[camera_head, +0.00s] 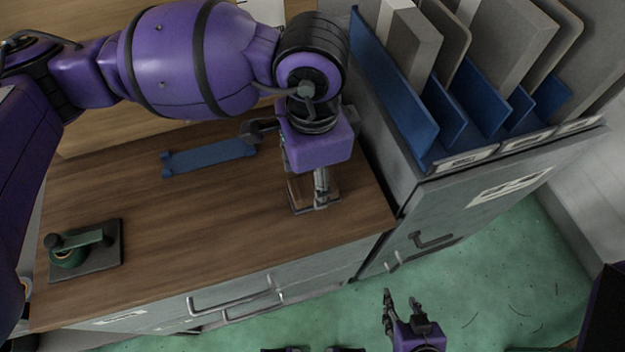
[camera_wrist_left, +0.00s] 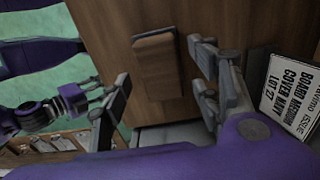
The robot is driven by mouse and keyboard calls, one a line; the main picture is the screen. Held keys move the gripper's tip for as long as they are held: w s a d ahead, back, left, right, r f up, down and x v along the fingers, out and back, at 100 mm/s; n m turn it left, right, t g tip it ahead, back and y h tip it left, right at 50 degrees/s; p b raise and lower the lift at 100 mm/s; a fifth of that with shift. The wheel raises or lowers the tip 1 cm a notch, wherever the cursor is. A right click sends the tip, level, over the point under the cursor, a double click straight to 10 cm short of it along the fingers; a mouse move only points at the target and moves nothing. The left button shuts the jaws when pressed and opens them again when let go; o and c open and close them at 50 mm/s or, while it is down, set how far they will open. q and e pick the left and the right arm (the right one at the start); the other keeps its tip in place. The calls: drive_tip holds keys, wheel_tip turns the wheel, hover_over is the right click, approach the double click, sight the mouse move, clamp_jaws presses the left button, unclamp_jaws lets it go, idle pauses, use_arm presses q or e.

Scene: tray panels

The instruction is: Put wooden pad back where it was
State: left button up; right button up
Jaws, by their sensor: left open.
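The wooden pad (camera_head: 298,190) is a small brown block near the right front of the wooden worktop (camera_head: 225,215). In the left wrist view the pad (camera_wrist_left: 157,66) lies between the spread fingers. My left gripper (camera_head: 318,190) points down over the pad and partly hides it in the head view. In the left wrist view this gripper (camera_wrist_left: 160,90) is open, with a gap on both sides of the pad. My right gripper (camera_head: 401,300) is open and empty, low over the green floor, apart from the worktop.
A blue bracket (camera_head: 210,158) lies behind the pad. A green tape dispenser (camera_head: 80,248) stands on a dark plate at the left. A grey cabinet with blue dividers (camera_head: 395,85) and upright panels borders the right side. A printed sheet (camera_wrist_left: 292,98) shows in the wrist view.

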sight(313, 184)
use_arm(q)
wheel_tip(313, 184, up, 9)
drive_tip(key=shift+r, duration=0.2)
drive_tip(key=shift+d, duration=0.1)
